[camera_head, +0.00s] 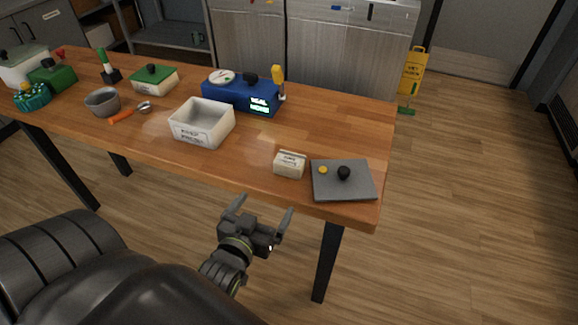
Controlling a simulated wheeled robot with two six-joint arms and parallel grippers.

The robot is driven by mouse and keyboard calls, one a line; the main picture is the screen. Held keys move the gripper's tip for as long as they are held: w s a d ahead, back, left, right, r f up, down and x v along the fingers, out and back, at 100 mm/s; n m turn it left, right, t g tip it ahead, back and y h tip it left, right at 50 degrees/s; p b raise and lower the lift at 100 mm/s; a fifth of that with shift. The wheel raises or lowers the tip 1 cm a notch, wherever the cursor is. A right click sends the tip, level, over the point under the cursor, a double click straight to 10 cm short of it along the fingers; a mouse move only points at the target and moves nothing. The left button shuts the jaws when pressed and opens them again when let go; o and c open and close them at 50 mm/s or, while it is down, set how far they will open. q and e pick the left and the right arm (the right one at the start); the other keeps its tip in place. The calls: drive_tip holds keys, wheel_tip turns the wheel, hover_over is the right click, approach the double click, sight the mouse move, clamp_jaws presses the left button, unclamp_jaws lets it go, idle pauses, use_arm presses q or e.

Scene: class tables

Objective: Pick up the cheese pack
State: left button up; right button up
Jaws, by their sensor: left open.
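The small cream pack with a dark label (289,168), which looks like the cheese pack, sits near the front edge of the wooden table, just left of a grey board. Its label is too small to read. My left gripper (264,206) is open and empty, in front of the table edge, below and slightly left of the pack in the picture. It touches nothing. My right gripper is not in view.
The grey board (326,188) bears a black knob and a small yellow piece. A white open bin (186,139) stands to the left of the pack, and a blue device (238,100) behind. A grey bowl (102,103) and green-lidded boxes (154,86) stand farther left. Bare wood (345,125) lies at the right.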

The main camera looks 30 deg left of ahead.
sight(286, 168)
use_arm(q)
drive_tip(key=x, duration=0.3)
drive_tip(key=r+p+x, duration=0.1)
drive_tip(key=x, duration=0.3)
drive_tip(key=r+x, duration=0.1)
drive_tip(key=x, duration=0.3)
drive_tip(key=shift+w+r+p, duration=0.2)
drive_tip(key=shift+p, duration=0.1)
drive_tip(key=shift+f+p+x, duration=0.1)
drive_tip(key=shift+p+x, duration=0.2)
drive_tip(key=shift+x, duration=1.2)
drive_tip(key=shift+f+p+x, duration=0.15)
drive_tip(key=shift+p+x, duration=0.1)
drive_tip(key=shift+x, duration=1.2)
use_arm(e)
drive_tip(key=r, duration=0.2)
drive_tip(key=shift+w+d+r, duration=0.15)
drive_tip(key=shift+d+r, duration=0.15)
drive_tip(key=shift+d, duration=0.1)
use_arm(q)
drive_tip(key=shift+s, duration=0.1)
drive_tip(key=c, duration=1.2)
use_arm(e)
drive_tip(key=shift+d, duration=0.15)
